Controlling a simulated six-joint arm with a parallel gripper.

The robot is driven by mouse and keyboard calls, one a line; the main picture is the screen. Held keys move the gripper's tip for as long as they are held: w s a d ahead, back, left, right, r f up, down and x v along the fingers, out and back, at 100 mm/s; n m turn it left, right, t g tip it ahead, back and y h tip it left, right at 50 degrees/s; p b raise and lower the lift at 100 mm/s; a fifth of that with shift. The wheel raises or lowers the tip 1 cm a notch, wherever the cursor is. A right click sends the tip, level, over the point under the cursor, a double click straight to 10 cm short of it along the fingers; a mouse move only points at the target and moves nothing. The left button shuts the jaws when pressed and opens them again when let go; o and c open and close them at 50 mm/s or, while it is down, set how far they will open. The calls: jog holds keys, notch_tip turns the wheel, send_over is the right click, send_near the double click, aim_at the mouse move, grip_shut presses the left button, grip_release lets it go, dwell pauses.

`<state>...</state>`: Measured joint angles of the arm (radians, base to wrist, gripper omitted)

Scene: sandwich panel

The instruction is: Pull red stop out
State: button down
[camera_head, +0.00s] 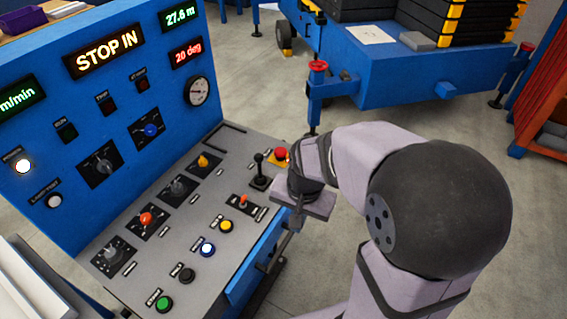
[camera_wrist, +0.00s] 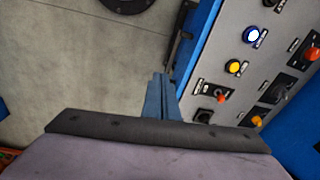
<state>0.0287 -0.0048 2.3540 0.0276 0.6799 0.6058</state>
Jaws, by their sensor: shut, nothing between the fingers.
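The red stop (camera_head: 281,153) is a red mushroom button on a yellow base. It sits at the far right corner of the grey sloping panel (camera_head: 213,200), beside a black joystick (camera_head: 259,172). The display (camera_head: 103,52) reads "STOP IN". My gripper (camera_head: 291,236) is in front of the panel's right edge, nearer the camera than the stop and apart from it. Its fingers (camera_wrist: 159,80) are shut and empty in the wrist view, beside the panel's blue edge. I cannot make out the red stop in the wrist view.
An orange-tipped toggle (camera_head: 243,201), a yellow button (camera_head: 226,225) and a lit blue button (camera_head: 207,249) are on the panel's near right side. Several rotary knobs stand farther left. A blue trailer (camera_head: 385,75) is behind. Bare floor lies right of the panel.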

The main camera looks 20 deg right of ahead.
jog(key=w+d+f+m+t+b, duration=0.2)
jog(key=w+m+b, duration=0.3)
jog(key=w+m, duration=0.85)
jog(key=m+t+b, duration=0.3)
jog(key=m+b, duration=0.1)
jog(key=m, duration=1.1)
send_near(281, 155)
jog(key=shift+s, duration=1.1)
jog(key=shift+p+x, duration=0.4)
jog(key=shift+x, duration=4.55)
jog(key=shift+d, duration=0.15)
